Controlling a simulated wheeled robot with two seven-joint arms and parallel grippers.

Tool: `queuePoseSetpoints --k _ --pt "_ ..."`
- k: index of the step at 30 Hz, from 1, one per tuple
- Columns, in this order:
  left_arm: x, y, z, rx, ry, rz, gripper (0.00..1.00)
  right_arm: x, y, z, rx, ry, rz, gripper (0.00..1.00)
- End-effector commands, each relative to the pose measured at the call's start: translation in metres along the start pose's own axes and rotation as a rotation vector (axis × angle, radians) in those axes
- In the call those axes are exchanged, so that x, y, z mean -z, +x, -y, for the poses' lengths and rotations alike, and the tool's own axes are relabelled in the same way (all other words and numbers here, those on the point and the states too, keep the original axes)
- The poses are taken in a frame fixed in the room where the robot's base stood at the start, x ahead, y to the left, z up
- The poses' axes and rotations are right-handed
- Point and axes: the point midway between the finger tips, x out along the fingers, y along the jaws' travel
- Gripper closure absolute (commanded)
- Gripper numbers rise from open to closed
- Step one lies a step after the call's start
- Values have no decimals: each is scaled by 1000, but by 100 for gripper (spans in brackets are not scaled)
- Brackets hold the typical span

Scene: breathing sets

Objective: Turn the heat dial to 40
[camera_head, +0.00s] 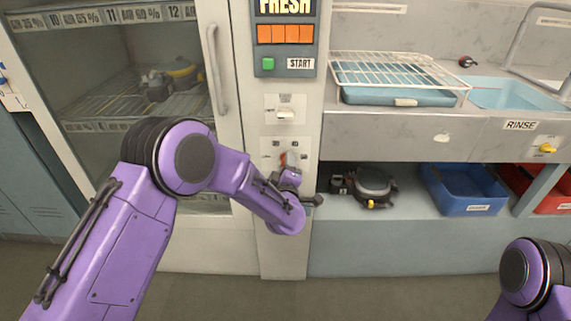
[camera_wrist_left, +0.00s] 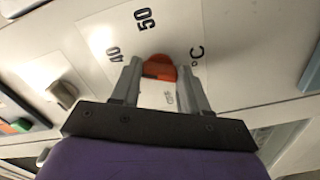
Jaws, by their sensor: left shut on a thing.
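The heat dial (camera_wrist_left: 160,66) is orange and sits on a white plate printed with 40, 50 and °C. My left gripper (camera_wrist_left: 160,82) is shut on the dial, with one finger on each side of it in the left wrist view. The 40 mark is to the upper left of the dial there, and the 50 mark is above it. Which mark the dial points to is hard to tell. In the head view only a bit of the dial (camera_head: 283,158) shows beside my left gripper (camera_head: 289,170). My right gripper is out of view; only part of that arm shows at lower right.
Above the dial is a switch (camera_head: 285,115), then a green start button (camera_head: 268,64) and an orange display (camera_head: 285,34). A glass-door cabinet (camera_head: 130,75) stands left. To the right are a wire rack (camera_head: 400,66), a blue bin (camera_head: 463,190) and a breathing set (camera_head: 374,182).

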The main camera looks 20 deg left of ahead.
Motion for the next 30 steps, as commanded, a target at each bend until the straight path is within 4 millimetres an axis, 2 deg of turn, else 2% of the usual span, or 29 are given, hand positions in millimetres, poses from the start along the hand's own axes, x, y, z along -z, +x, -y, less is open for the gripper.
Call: queuePoseSetpoints --k 7,21,22,23,24,30 --pt "0 0 1 1 62 0 86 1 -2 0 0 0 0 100" --pt "0 0 1 1 71 0 86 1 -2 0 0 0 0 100" --pt "0 0 1 1 71 0 46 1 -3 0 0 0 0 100" --pt "0 0 1 1 71 0 36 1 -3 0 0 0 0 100" --pt "0 0 1 1 71 0 30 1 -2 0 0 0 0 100" --pt "0 0 1 1 70 0 30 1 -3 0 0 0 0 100"
